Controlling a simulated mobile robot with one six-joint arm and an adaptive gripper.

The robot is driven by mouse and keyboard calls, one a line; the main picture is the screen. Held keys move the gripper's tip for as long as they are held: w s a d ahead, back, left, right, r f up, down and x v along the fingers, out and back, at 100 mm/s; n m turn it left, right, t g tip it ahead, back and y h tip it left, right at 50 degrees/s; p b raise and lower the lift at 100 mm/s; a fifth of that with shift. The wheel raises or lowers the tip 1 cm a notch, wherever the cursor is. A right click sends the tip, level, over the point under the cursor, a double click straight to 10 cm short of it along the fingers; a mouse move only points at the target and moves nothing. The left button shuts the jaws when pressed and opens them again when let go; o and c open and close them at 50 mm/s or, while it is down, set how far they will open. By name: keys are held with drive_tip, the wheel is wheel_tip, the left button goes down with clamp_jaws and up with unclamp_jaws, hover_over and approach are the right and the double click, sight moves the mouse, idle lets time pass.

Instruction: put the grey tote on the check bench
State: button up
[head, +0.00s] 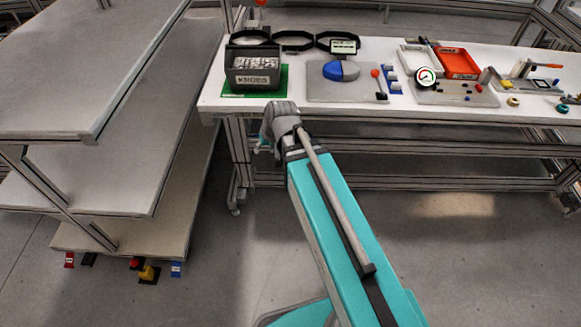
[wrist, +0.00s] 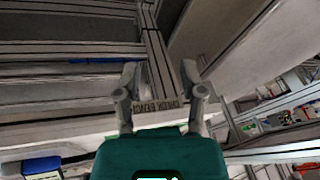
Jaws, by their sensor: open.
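The grey tote (head: 253,64) is a dark open box with a KNOBS label and pale contents. It sits upright on a green mat (head: 229,88) at the left end of the white check bench (head: 215,97). My gripper (wrist: 161,72) is open in the wrist view, with nothing between its fingers. Beyond the fingers, the bench's front edge shows an upside-down CHECK BENCH sign (wrist: 157,106). In the head view my wrist is at the bench's front edge, just below the tote and apart from it; the fingers are mostly hidden there. The tote is not clear in the wrist view.
Black ring-shaped holders (head: 293,41) stand behind the tote. A grey board with a blue dome (head: 341,70) lies to its right, then a gauge (head: 426,76) and a red tray (head: 457,62). A grey tiered shelf (head: 75,70) stands at left.

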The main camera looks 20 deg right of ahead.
drive_tip(key=s+d+f+g+h, duration=0.1)
drive_tip(key=s+d+g+h, duration=0.1)
drive_tip(key=s+d, duration=0.3)
drive_tip(key=s+g, duration=0.1)
drive_tip(key=s, duration=0.2)
drive_tip(key=shift+s+d+f+g+h, duration=0.15)
drive_tip(key=shift+s+d+g+h, duration=0.15)
drive_tip(key=shift+d, duration=0.1)
drive_tip(key=shift+o, duration=0.4)
idle(0.3)
drive_tip(key=shift+s, duration=0.1)
